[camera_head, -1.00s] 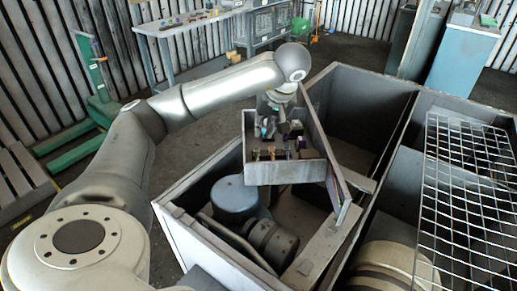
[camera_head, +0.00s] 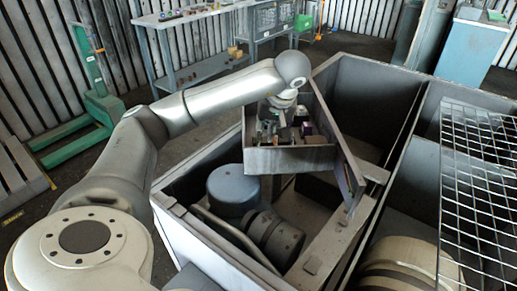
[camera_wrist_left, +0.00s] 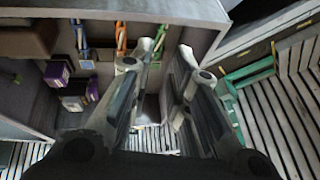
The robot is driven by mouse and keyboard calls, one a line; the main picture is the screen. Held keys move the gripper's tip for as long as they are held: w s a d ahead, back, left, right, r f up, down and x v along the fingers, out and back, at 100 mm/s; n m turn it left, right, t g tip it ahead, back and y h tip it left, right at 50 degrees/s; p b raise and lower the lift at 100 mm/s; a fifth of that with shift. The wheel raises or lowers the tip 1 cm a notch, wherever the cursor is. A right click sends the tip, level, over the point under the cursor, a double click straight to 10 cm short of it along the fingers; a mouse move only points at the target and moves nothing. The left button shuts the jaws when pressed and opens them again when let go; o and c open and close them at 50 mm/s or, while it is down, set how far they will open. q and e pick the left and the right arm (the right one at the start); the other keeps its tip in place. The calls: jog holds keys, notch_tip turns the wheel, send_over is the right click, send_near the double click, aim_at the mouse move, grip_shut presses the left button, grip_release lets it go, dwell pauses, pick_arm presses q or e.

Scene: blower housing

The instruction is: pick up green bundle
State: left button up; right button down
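My left gripper (camera_head: 270,126) reaches down into a grey open-topped tray (camera_head: 290,160) on the large bin. The left wrist view shows its two fingers (camera_wrist_left: 172,70) apart with a gap between them. My right gripper is not in view.
Purple-and-black boxes (camera_wrist_left: 58,73) sit in the tray. The large grey bin (camera_head: 205,255) holds a blue-grey cylinder (camera_head: 232,188) and a dark motor part (camera_head: 275,238). A wire grid (camera_head: 480,190) lies at the right. A workbench (camera_head: 195,22) stands behind.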

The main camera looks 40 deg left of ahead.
aim_at(259, 145)
pick_arm(q)
jog(key=x, duration=0.9)
jog(key=shift+w+a+f+p, duration=0.15)
jog(key=shift+f+p, duration=0.05)
jog(key=shift+p, duration=0.1)
grip_shut()
